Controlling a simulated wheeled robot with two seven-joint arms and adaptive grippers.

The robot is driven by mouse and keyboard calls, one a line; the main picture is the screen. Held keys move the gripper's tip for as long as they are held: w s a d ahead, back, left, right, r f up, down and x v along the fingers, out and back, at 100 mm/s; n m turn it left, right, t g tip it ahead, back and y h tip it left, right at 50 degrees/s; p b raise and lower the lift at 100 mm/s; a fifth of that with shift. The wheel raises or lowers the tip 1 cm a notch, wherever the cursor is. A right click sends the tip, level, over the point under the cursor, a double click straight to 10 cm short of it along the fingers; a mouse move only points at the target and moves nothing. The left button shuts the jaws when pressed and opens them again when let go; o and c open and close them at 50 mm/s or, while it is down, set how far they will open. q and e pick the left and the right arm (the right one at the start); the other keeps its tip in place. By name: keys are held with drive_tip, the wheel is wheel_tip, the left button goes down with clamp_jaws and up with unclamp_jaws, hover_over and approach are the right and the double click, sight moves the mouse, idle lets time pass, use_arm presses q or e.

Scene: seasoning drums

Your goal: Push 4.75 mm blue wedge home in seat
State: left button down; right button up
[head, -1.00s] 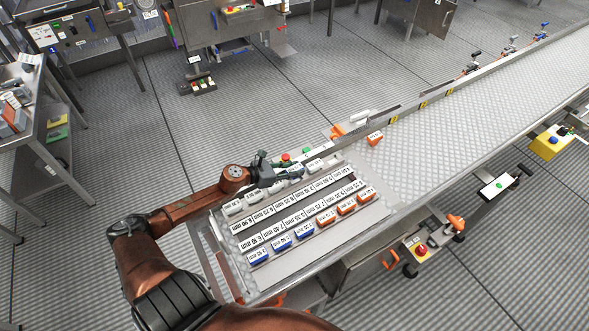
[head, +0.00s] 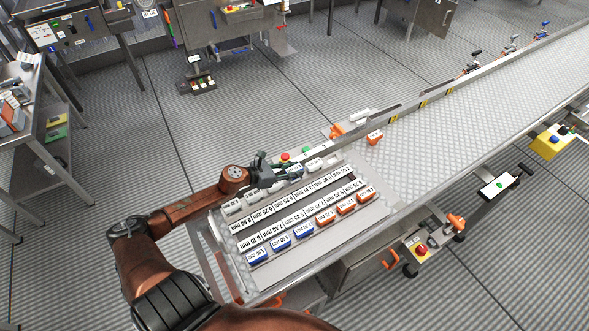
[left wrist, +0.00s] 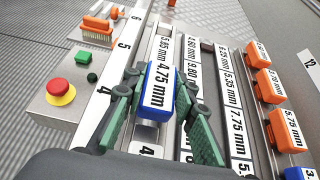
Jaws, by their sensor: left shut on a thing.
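My left gripper (left wrist: 158,92) is shut on the blue wedge (left wrist: 157,90), whose white top label reads 4.75 mm. In the left wrist view its dark green fingers lie on either side of the wedge. The wedge is over the back row, in line with a piece labelled 5.65 mm (left wrist: 164,48). The seat under it is mostly hidden, so I cannot tell how deep it sits. In the head view the left gripper (head: 284,168) is low at the back row of the panel (head: 300,258). My right gripper is not in view.
A red button (left wrist: 61,87) on a grey box is left of the row. Orange wedges (left wrist: 270,86) and other blue wedges (head: 281,243) stand along the front row. An orange brush (left wrist: 97,25) lies beyond. The belt (head: 450,120) to the right is mostly clear.

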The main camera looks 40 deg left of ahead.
use_arm(q)
drive_tip(key=shift+f+b, duration=0.5)
drive_tip(key=shift+f, duration=0.2)
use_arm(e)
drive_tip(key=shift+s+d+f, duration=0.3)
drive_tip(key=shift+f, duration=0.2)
use_arm(q)
drive_tip(key=shift+w+f+b, duration=0.1)
drive_tip(key=shift+f+b, duration=0.25)
drive_tip(key=shift+f, duration=0.2)
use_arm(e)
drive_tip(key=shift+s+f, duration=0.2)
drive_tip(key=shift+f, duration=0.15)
use_arm(q)
drive_tip(key=c, duration=1.8)
unclamp_jaws()
drive_tip(key=o, duration=0.3)
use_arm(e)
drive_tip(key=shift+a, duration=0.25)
use_arm(q)
drive_tip(key=v, duration=1.2)
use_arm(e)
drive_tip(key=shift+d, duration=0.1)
